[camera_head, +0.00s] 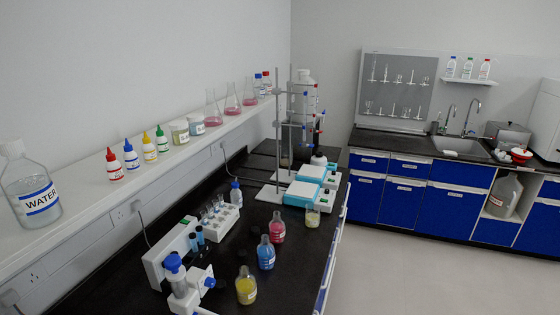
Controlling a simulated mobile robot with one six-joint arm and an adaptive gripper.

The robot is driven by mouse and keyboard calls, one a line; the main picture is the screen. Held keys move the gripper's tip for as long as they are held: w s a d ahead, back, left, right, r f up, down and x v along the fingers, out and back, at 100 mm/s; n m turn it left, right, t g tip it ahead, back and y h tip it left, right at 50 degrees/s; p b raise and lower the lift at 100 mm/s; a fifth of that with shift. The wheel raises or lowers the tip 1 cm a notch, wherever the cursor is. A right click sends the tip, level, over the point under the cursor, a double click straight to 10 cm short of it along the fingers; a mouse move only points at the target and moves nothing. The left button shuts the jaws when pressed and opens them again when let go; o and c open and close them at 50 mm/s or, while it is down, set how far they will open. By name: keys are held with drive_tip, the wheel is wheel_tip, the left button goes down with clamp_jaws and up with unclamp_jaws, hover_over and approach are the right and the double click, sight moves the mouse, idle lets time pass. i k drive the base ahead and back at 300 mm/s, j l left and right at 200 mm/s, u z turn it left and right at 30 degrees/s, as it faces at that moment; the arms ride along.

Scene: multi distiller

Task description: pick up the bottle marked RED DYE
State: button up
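A small white dropper bottle with a red cap and red label band (114,165) stands upright on the white wall shelf (90,194). Its lettering is too small to read. Similar bottles with a blue cap (131,156), a yellow cap (149,149) and a green cap (162,140) stand in a row to its right. Nothing touches the red-capped bottle. My gripper does not show clearly. A white and blue jointed thing (185,287) stands at the bottom, and I cannot tell if it is part of my arm.
A large WATER bottle (32,190) stands left on the shelf; jars (180,132) and pink flasks (232,104) stand right. Below, the black bench (205,262) holds coloured bottles (266,254), a vial rack (221,218) and a stand (279,150). Open floor lies right.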

sight(276, 226)
drive_tip(key=i+l+u, duration=0.15)
drive_tip(key=u, duration=1.25)
drive_tip(key=i+l+u, duration=0.25)
drive_tip(key=l, duration=0.45)
drive_tip(key=l+u, duration=0.3)
drive_tip(key=l, duration=0.35)
drive_tip(key=i+l+u, duration=0.1)
drive_tip(key=l+u, duration=0.15)
drive_tip(key=l, duration=0.5)
